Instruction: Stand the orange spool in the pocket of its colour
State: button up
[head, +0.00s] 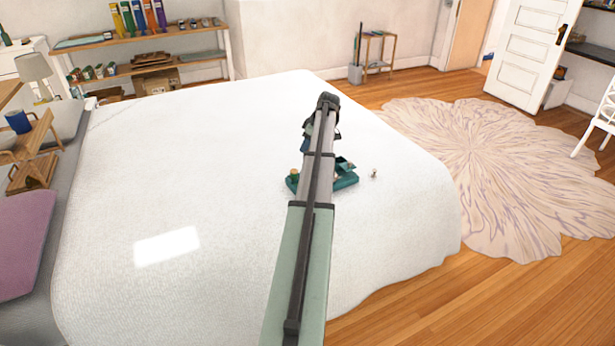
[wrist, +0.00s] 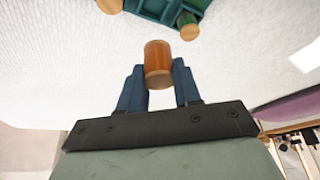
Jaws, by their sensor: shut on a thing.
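The orange spool (wrist: 158,60) has wooden ends and is between the two blue fingers of my gripper (wrist: 157,74), which is shut on it. The teal tray (wrist: 158,8) with pockets shows at the top edge of the wrist view, apart from the held spool. In the head view the tray (head: 348,183) lies on the white bed, partly hidden behind my arm. The arm also hides the held spool there. I cannot make out the orange pocket in either view.
A green spool with wooden ends (wrist: 187,22) is at the tray's edge, and another wooden end (wrist: 110,5) shows left of it. In the head view a small spool-like thing (head: 374,173) is on the bed right of the tray. The bed (head: 190,190) is otherwise mostly clear.

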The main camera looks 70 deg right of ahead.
jog(key=shift+n, duration=0.4)
jog(key=shift+f, duration=5)
jog(key=shift+f, duration=0.4)
jog(key=shift+s+a+f, duration=0.1)
jog(key=shift+a+f, duration=0.05)
jog(key=shift+f, duration=0.2)
jog(key=o, duration=0.9)
jog(key=shift+o, duration=0.6)
jog(key=shift+r, duration=0.45)
jog(key=v, duration=1.2)
jog(key=shift+d+r, duration=0.3)
jog(key=shift+r, duration=0.05)
